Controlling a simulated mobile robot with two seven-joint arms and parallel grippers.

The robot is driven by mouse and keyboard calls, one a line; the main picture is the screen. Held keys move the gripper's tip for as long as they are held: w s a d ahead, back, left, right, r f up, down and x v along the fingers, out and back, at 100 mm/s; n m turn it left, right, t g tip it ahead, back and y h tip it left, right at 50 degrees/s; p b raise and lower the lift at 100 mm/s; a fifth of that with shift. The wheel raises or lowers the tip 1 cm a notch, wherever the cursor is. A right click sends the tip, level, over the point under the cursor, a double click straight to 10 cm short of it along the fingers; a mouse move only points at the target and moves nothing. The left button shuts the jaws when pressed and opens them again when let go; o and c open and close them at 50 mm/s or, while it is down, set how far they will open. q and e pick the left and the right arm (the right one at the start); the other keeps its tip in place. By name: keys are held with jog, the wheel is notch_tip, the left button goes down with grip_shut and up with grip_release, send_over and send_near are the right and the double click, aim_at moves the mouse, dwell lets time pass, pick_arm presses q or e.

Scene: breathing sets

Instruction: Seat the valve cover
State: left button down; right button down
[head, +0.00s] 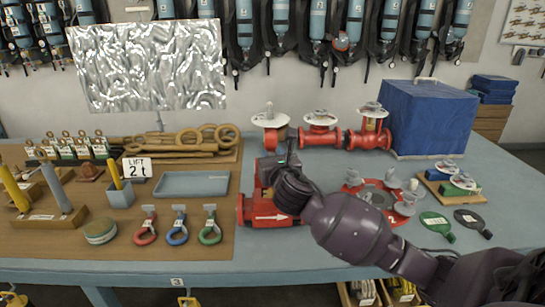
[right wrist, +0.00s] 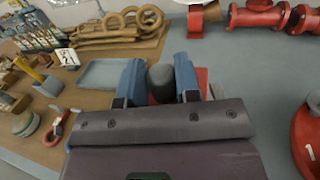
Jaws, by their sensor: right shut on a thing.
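A red valve body (head: 262,213) with a white arrow lies on the blue-grey table just right of the brown mat. My right gripper (head: 277,167) is directly above and behind it, hiding much of its top. In the right wrist view the blue fingers of my right gripper (right wrist: 158,75) are shut on a dark grey rounded knob (right wrist: 162,84), which looks like the top of the valve cover. Red shows beside and behind the fingers. The cover's lower edge is hidden, so I cannot tell whether it touches the body. My left gripper is out of view.
Red valves with white discs (head: 319,134) stand behind, near a blue box (head: 425,118).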

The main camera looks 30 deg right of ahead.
jog(key=shift+p, duration=0.85)
dwell(0.5)
jog(key=shift+f+b, duration=0.65)
jog(key=shift+f, duration=0.55)
dwell(0.4)
jog(key=shift+r, duration=0.15)
jog(key=shift+r+p, duration=0.75)
dwell(1.2)
jog(key=shift+f+b, duration=0.4)
jog(key=shift+f, duration=0.4)
dwell(0.3)
jog(key=c, duration=0.8)
grip_release()
jog(key=shift+f, duration=0.1)
jog(key=shift+o, duration=0.2)
jog(key=shift+s+f, duration=0.1)
